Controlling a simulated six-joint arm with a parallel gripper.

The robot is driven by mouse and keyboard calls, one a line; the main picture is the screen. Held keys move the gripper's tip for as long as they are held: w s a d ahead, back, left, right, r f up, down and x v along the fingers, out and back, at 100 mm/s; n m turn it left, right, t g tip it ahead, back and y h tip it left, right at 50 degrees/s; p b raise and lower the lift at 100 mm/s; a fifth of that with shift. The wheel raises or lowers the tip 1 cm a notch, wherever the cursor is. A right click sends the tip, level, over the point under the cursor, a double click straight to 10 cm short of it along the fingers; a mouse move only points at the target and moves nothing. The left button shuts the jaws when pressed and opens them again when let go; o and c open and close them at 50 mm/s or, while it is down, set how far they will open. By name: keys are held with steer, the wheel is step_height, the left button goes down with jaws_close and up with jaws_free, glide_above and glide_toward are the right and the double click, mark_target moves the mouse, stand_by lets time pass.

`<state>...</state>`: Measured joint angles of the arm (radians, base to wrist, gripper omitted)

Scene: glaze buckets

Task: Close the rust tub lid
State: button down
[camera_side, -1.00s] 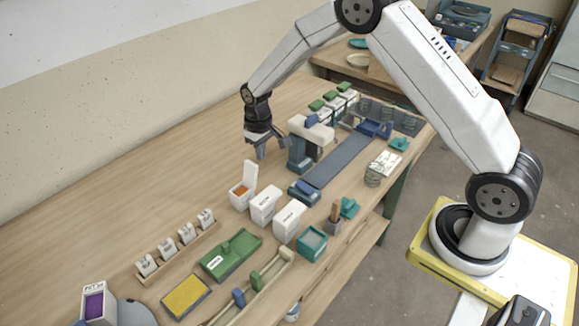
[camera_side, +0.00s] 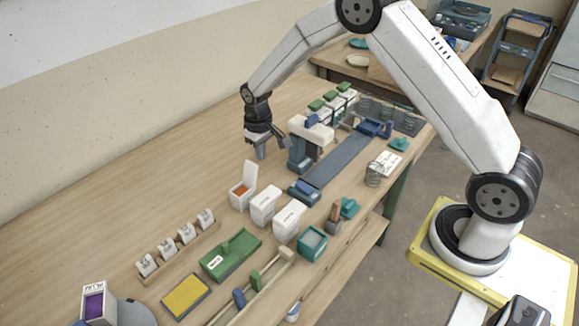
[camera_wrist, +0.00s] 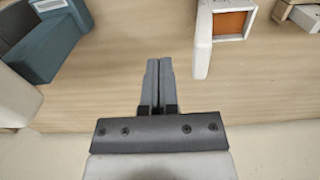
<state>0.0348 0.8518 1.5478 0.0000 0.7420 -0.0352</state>
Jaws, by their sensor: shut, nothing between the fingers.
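The rust tub (camera_side: 240,194) is a white box with rust-orange contents, standing open on the bench. Its white lid (camera_side: 250,174) stands upright at the tub's back edge. In the wrist view the open tub (camera_wrist: 229,24) shows at the upper right, with the raised lid (camera_wrist: 203,42) on its near side. My gripper (camera_side: 261,154) is shut and empty, in the air behind the raised lid and apart from it. In the wrist view my fingertips (camera_wrist: 160,64) are together, left of the lid.
Two closed white tubs (camera_side: 264,205) (camera_side: 289,221) stand in a row right of the rust tub. A blue-and-white device (camera_side: 301,145) stands close right of my gripper, beside a long blue strip (camera_side: 341,160).

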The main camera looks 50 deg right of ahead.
steer(key=shift+f, duration=0.25)
stand_by(0.4)
steer(key=shift+f, duration=0.35)
steer(key=shift+a, duration=0.25)
steer(key=shift+a, duration=0.35)
steer(key=shift+a, duration=0.35)
